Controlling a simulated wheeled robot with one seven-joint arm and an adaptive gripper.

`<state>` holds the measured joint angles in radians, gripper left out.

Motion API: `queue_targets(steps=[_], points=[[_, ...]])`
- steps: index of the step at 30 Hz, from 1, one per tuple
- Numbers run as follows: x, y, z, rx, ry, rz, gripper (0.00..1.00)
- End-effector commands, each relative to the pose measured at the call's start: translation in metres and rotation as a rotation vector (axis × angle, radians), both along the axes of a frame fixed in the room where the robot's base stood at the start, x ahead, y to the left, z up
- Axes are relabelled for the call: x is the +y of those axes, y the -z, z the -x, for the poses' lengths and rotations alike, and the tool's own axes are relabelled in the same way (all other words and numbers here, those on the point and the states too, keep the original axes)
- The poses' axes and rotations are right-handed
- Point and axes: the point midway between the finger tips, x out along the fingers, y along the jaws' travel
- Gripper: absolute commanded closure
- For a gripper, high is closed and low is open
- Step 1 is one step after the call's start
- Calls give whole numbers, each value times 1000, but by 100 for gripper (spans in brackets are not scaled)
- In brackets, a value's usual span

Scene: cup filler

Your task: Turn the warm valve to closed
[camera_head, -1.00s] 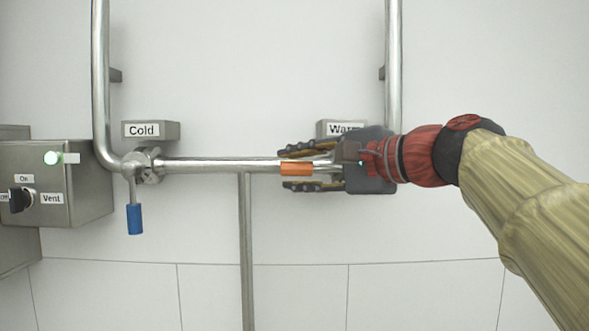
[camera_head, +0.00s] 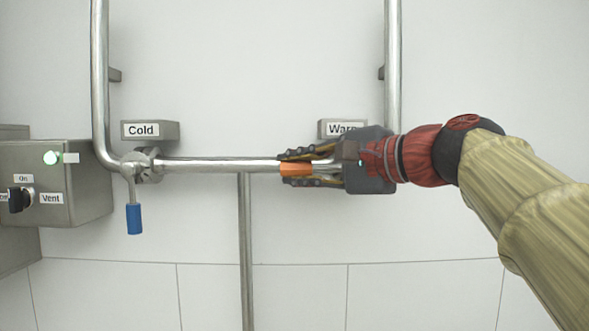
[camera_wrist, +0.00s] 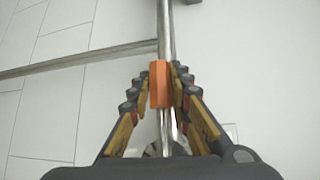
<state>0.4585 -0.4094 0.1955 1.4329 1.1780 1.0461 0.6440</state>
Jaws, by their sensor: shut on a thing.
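The warm valve's orange handle (camera_head: 296,169) lies level along the horizontal pipe, pointing left, in the head view. It also shows in the wrist view (camera_wrist: 159,84), between the fingers. My gripper (camera_head: 298,168) reaches in from the right and is shut on the handle, one finger above and one below. The warm valve's body is hidden behind my gripper in the head view. The "Warm" label (camera_head: 342,128) is above it, partly covered by my gripper.
The cold valve's blue handle (camera_head: 134,218) hangs straight down at the left, under the "Cold" label (camera_head: 142,130). A grey box (camera_head: 88,180) with a black knob and a lit green lamp is at far left. A vertical pipe (camera_head: 246,250) drops from the horizontal pipe (camera_head: 210,165).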

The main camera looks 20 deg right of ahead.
Motion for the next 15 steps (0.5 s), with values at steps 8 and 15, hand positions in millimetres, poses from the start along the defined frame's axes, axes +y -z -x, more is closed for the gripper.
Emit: queue_targets(steps=[8, 15], points=[[0, 2, 0, 10, 0, 35, 100], [0, 12, 1, 50, -1, 162, 100]])
